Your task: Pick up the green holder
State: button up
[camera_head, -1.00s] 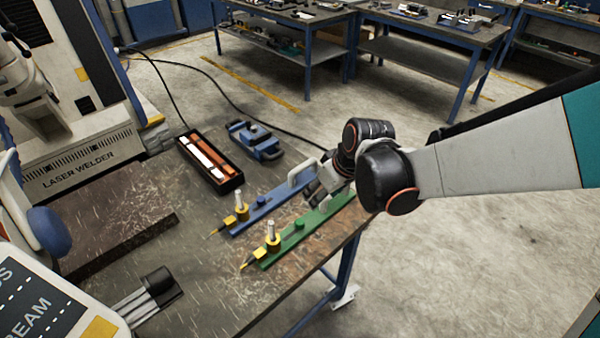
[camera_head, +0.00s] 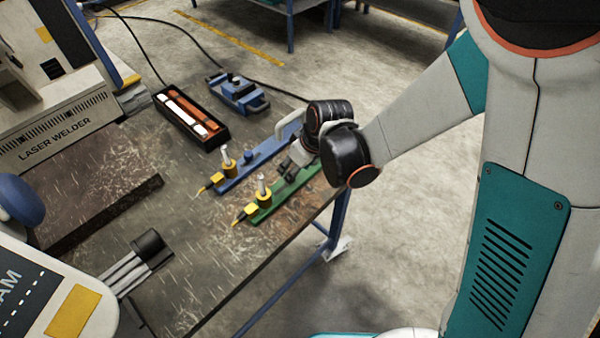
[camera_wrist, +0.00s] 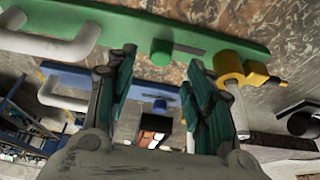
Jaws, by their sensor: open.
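The green holder (camera_head: 288,194) is a long flat bar on the near right edge of the workbench, with a yellow clamp and upright white pin at its left end. My gripper (camera_head: 292,164) is over its middle and far part, hiding some of it. In the wrist view the green holder (camera_wrist: 110,22) crosses the top, with a round green knob, a white handle at left and the yellow clamp at right. My gripper (camera_wrist: 160,62) is open there, its two dark green fingers spread, and the knob appears between the fingertips. I cannot tell whether they touch the holder.
A similar blue holder (camera_head: 243,170) lies parallel just behind the green one; it also shows in the wrist view (camera_wrist: 75,79). A black tray (camera_head: 181,124) with orange and white bars and a blue device (camera_head: 238,92) stand farther back. The laser welder (camera_head: 62,135) is at left.

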jog(key=b+x, duration=0.2)
jog(key=x, duration=0.2)
jog(key=shift+f, duration=0.4)
jog(key=shift+c, duration=0.3)
grip_shut()
